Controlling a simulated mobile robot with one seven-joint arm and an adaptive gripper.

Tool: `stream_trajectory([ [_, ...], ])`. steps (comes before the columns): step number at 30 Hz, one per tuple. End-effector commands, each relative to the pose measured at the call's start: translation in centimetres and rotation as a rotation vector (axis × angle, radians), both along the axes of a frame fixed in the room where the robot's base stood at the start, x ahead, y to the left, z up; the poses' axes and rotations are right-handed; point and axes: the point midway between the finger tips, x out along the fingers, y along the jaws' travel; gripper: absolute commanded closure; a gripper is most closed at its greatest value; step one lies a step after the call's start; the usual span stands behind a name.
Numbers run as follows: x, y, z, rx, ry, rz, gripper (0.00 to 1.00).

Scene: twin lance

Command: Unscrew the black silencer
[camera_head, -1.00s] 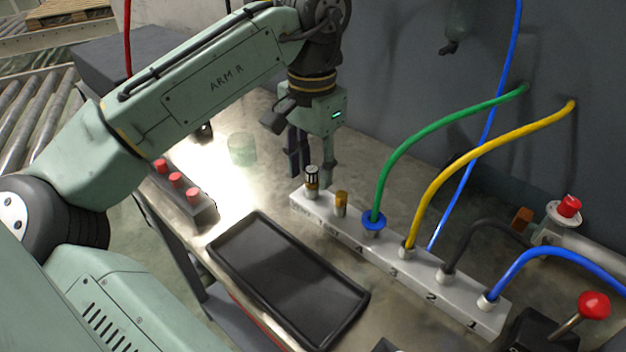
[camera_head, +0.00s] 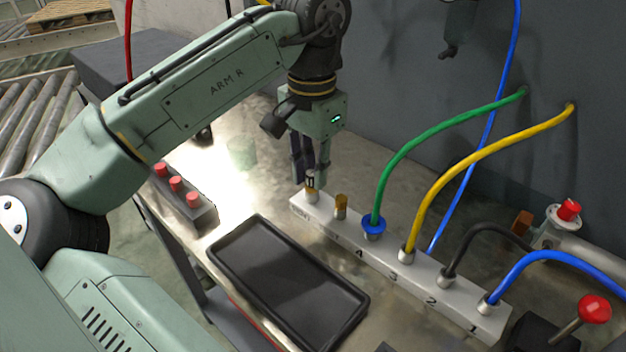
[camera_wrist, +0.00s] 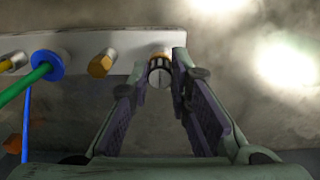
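The black silencer (camera_head: 311,183), a small ribbed cap on a brass base, stands upright at the left end of the grey manifold block (camera_head: 335,229). My gripper (camera_head: 311,178) is just above and around it, pointing down. In the wrist view the silencer (camera_wrist: 159,76) sits between the fingertips of my gripper (camera_wrist: 159,72), which are apart. A small gap shows on its left side; contact on the right is hard to tell. A plain brass silencer (camera_head: 341,205) stands beside it on the block and shows left of it in the wrist view (camera_wrist: 102,64).
Green (camera_head: 400,160), yellow (camera_head: 450,165), black (camera_head: 480,228) and blue (camera_head: 545,256) hoses rise from the block to the right. An empty black tray (camera_head: 288,280) lies in front. A box with red buttons (camera_head: 190,200) sits to the left. The wall is behind.

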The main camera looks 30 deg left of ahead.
Motion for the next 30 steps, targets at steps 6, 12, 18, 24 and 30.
stream_trajectory([
  [6, 0.0, 0.0, 0.0, 0.000, 0.000, 0.000, 0.69],
  [12, 0.0, 0.0, 0.0, 0.000, 0.000, -0.002, 0.69],
  [18, 0.1, -0.2, 0.5, -0.008, -0.002, -0.185, 0.69],
  [24, 0.0, -0.1, 0.9, -0.004, 0.000, -0.521, 0.69],
  [30, 0.0, 0.0, 0.0, -0.001, 0.001, -0.840, 0.69],
])
